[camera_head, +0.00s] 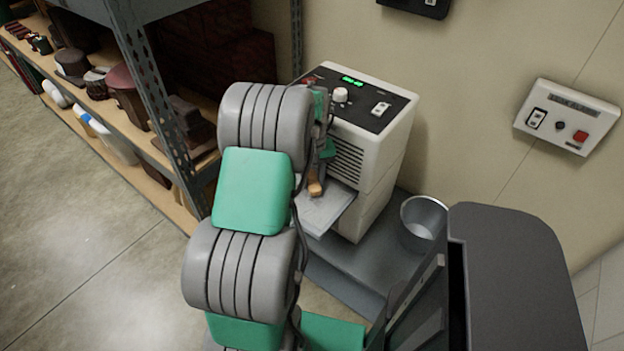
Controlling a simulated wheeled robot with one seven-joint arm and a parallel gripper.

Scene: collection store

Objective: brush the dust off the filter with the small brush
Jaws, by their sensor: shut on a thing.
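A white dehumidifier-like machine (384,154) with a black top panel, a green display and a louvred front stands against the wall. A flat grey panel, which looks like the filter (325,214), sticks out from its front below the louvres. My gripper (319,172) is at the front of the machine, above this panel, and partly hidden behind my arm. It is shut on the small brush (315,188), of which a short wooden-brown part shows. The bristles are hidden, so I cannot tell whether they touch the panel. Dust is too small to make out.
A metal bucket (424,220) stands right of the machine on a grey base (365,262). Shelving (150,85) with hats and bottles runs along the left. A wall box (567,117) with a red button hangs at right. Floor (75,240) at lower left is clear.

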